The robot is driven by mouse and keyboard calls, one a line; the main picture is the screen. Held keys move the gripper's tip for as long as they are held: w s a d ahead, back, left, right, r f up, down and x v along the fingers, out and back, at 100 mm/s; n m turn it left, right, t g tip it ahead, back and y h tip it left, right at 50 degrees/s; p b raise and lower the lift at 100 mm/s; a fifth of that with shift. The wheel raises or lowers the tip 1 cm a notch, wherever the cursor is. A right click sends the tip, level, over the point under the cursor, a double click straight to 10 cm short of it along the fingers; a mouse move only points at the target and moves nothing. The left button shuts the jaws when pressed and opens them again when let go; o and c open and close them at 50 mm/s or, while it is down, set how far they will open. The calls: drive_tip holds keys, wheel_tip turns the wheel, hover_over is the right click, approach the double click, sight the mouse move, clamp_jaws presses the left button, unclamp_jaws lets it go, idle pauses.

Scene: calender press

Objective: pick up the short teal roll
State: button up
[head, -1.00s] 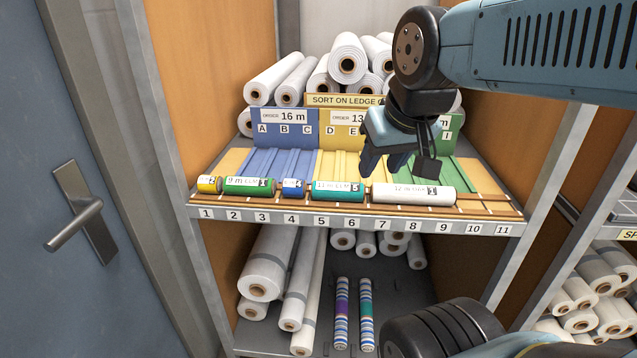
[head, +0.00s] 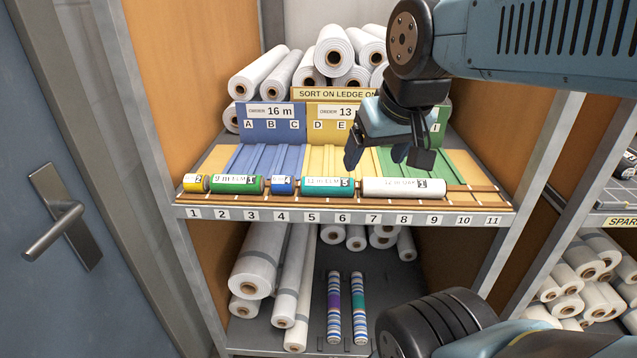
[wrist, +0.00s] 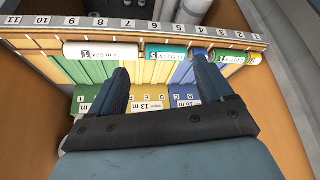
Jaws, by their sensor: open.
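The short teal roll (head: 327,185) lies on the front ledge of the shelf, above about numbers 5 and 6. It is between a small blue roll (head: 283,185) on its left and a longer white roll (head: 404,187) on its right. My gripper (head: 376,157) is open and empty. It hangs above and behind the rolls, over the grooved boards. In the wrist view the shelf shows upside down. There the teal roll (wrist: 166,53) lies past my open fingers (wrist: 160,70), between their lines.
A green roll (head: 236,184) and a yellow roll (head: 197,183) lie farther left on the ledge. White rolls (head: 335,52) are stacked behind the order boards. The ledge's right end, near 10 and 11, is bare. Orange side walls (head: 508,127) flank the shelf.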

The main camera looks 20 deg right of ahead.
drive_tip(key=shift+o, duration=0.5)
drive_tip(key=shift+w+r, duration=0.1)
drive_tip(key=shift+w, duration=0.15)
drive_tip(key=n+g, duration=0.6)
drive_tip(key=n, duration=0.8)
hover_over(327, 178)
wheel_tip(327, 178, down, 7)
wheel_tip(327, 178, down, 13)
drive_tip(key=shift+f, duration=0.15)
drive_tip(key=c, duration=1.2)
